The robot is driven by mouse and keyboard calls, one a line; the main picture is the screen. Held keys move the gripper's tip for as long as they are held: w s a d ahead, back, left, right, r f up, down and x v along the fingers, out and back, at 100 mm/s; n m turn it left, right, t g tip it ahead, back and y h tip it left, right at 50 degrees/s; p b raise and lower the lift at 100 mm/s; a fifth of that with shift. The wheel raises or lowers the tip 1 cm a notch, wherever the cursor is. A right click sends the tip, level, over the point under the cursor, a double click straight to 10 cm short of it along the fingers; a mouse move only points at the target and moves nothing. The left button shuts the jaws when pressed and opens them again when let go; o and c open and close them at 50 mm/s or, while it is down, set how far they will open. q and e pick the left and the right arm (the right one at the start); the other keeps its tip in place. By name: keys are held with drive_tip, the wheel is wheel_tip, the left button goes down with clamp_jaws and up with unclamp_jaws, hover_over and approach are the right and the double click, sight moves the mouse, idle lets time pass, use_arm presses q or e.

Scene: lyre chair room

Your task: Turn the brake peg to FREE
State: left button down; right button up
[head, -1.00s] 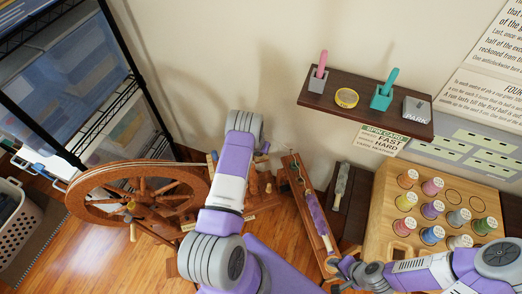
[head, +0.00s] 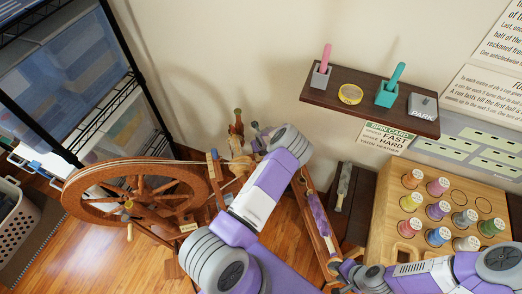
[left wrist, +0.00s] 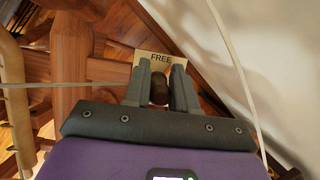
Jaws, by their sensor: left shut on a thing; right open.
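The spinning wheel (head: 133,168) stands at the left on the wooden floor, its large wheel facing up toward me. In the left wrist view the dark, rounded brake peg (left wrist: 159,90) sits between the two grey fingers of my left gripper (left wrist: 160,80), which are shut on it. A cream label reading FREE (left wrist: 161,57) shows just beyond the fingertips. In the head view my left arm covers part of the wheel's frame, and the peg cannot be made out. My right gripper (head: 338,272) is open at the bottom, by the lower end of a long wooden piece.
A wall shelf (head: 333,96) holds pink and teal handled things, a yellow tape and a grey block marked PARK. A wooden rack (head: 381,215) with several thread spools stands at the right. A wire shelf (head: 120,75) with bins and a white basket (head: 18,225) are at the left.

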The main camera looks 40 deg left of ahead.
drive_tip(key=shift+f, duration=0.25)
idle(0.3)
use_arm(q)
drive_tip(key=c, duration=1)
unclamp_jaws()
drive_tip(key=shift+r, duration=0.1)
use_arm(e)
wheel_tip(320, 180, up, 2)
drive_tip(key=shift+p, duration=0.85)
use_arm(q)
drive_tip(key=v, duration=0.7)
drive_tip(key=shift+r, duration=0.2)
